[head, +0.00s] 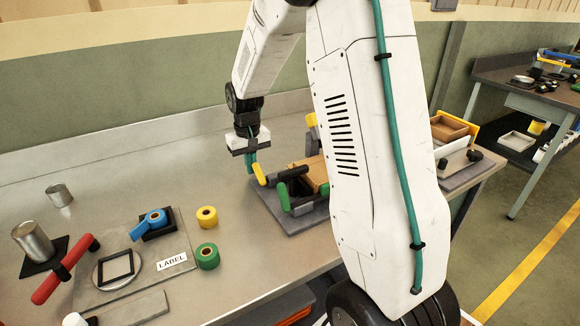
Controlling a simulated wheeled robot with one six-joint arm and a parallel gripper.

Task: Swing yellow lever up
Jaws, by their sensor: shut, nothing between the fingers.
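The yellow lever (259,175) is a short rounded handle at the left side of a fixture on a grey base plate (285,217). It stands tilted, its upper end leaning left. My gripper (251,170) points down from the white arm and is shut, with its tips close beside the upper end of the yellow lever. I cannot tell whether they touch. A green lever (283,196) stands on the front of the same fixture, and black parts and a brown block (312,172) sit behind. My own arm hides the fixture's right side.
Yellow tape (207,217) and green tape (208,256) rolls lie left of the fixture. Wooden trays (449,128) stand at the right. The bench behind the tapes is clear.

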